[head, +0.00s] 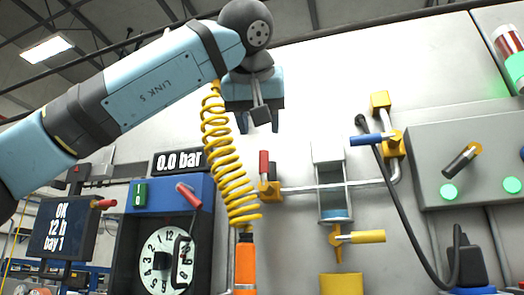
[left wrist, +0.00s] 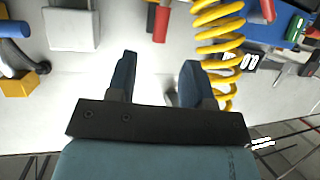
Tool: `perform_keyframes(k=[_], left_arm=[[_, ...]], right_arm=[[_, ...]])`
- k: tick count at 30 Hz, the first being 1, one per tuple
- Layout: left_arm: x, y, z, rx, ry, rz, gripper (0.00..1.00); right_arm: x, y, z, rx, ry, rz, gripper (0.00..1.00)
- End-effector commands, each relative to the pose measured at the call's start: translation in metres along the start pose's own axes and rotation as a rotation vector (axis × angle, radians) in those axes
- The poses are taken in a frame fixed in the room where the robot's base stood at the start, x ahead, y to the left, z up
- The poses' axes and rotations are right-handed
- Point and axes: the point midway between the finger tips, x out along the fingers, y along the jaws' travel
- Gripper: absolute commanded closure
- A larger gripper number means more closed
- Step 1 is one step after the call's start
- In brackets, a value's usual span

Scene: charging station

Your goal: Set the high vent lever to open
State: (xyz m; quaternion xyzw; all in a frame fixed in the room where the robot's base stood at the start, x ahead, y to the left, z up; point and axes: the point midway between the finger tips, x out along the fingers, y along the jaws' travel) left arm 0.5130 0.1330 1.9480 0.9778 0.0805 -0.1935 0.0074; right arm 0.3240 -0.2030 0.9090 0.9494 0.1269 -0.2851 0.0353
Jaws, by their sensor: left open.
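Several levers are on the wall panel, and no readable label tells me which is the high vent lever. A red lever (head: 264,164) stands upright on a brass valve (head: 269,190). A blue lever (head: 371,139) lies sideways on a brass valve further right. A yellow lever (head: 366,237) lies sideways lower down. My left gripper (head: 259,126) is open and empty, pointing down above the upright red lever and apart from it. In the left wrist view, its fingers (left wrist: 158,62) stand apart, with a red lever (left wrist: 161,22) beyond them and the blue lever (left wrist: 12,28) at the left.
A coiled yellow hose (head: 228,150) hangs left of the gripper and shows close to its finger in the wrist view. A pipe (head: 300,189) joins the valves beside a pale container (head: 329,155). Another red lever (head: 188,195) sits above the dial (head: 160,255). A black cable hangs right.

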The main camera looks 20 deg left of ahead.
Motion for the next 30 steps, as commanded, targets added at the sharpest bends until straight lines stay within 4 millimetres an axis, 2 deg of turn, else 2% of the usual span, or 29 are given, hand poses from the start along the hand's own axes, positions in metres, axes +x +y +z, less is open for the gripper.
perform_keyframes(k=[3, 8, 30], left_arm=[[-0.015, 0.000, 0.001, 0.000, 0.001, -0.001, 0.53], [-0.024, 0.000, 0.000, 0.001, 0.000, -0.001, 0.53], [-0.025, 0.000, 0.000, 0.001, 0.000, -0.001, 0.53]], right_arm=[[0.002, -0.001, 0.003, 0.003, -0.001, -0.001, 0.57], [0.003, -0.002, 0.003, 0.005, 0.000, -0.002, 0.57], [0.004, -0.001, -0.001, 0.004, 0.007, -0.001, 0.57]])
